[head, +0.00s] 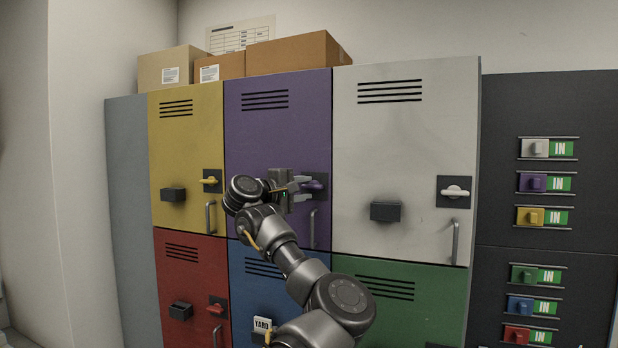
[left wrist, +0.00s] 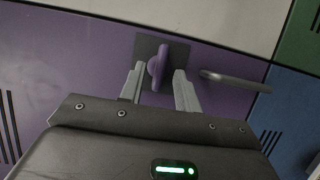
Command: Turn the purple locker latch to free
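The purple locker (head: 260,128) is shut, at the top middle of the bank. Its purple latch (head: 315,185) sits on a dark plate at the door's right edge, and its handle looks roughly level in the head view. My left gripper (head: 302,189) is at the latch, partly hiding it. In the left wrist view my left gripper (left wrist: 159,84) is open, with one finger on each side of the purple latch (left wrist: 160,67); a gap shows beside the right finger. Whether the left finger touches the latch I cannot tell. My right gripper is not in view.
A bar handle (head: 313,229) stands out just below the latch, close to the gripper. A yellow locker (head: 190,120) is left, a white locker (head: 405,135) right. Cardboard boxes (head: 295,50) sit on top. A dark board (head: 560,100) with coloured sliders reading IN stands at the right.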

